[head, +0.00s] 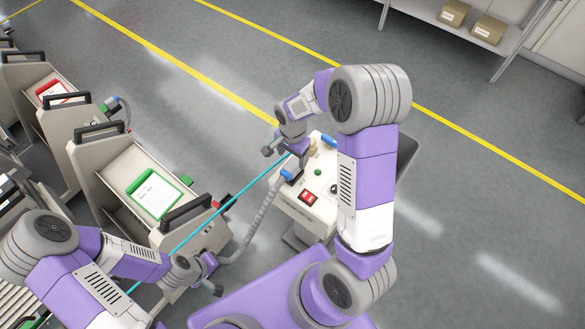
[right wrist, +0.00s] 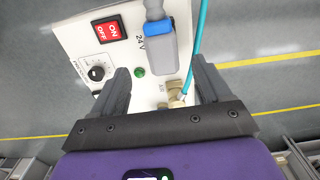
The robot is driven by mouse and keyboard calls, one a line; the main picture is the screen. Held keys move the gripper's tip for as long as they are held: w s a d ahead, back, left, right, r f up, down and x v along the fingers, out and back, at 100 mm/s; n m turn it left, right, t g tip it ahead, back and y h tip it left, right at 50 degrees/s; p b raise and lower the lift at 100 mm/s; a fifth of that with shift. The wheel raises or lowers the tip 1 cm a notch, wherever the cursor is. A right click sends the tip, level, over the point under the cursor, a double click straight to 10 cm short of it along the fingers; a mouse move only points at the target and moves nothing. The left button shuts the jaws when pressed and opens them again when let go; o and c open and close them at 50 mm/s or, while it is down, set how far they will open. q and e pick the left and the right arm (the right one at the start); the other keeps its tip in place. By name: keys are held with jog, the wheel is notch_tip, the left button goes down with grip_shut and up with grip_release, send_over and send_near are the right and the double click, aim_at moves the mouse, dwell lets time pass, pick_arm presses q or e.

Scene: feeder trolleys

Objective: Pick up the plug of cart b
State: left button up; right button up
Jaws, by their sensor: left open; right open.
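A blue plug (head: 287,174) on a grey ribbed hose (head: 258,215) is at the edge of the white control box (head: 300,212). In the right wrist view the blue plug (right wrist: 163,52) is over the box face, between and beyond my fingers. I cannot tell whether it is seated. My right gripper (head: 286,153) is open above the box; its spread fingers also show in the right wrist view (right wrist: 160,82), apart from the plug. My left gripper (head: 212,273) is open near the hose's lower end. I cannot read any cart letter.
A taut teal cable (head: 235,202) runs from the box to the lower left. Several grey carts, one with a green-framed card (head: 154,194), stand at the left. The box has a red switch (right wrist: 108,32) and a knob (right wrist: 97,73). Floor behind is clear.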

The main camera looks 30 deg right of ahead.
aim_at(292, 164)
jog(key=f, duration=0.7)
jog(key=shift+w+d+f+b, duration=0.2)
jog(key=shift+w+b, duration=0.05)
jog(key=shift+b, duration=0.05)
jog(key=shift+c, duration=0.2)
grip_shut()
notch_tip(292, 164, up, 10)
jog(key=shift+f+p, duration=0.1)
jog(key=shift+p, duration=0.55)
notch_tip(292, 164, up, 3)
jog(key=shift+r+p, duration=0.2)
jog(key=shift+p, duration=0.9)
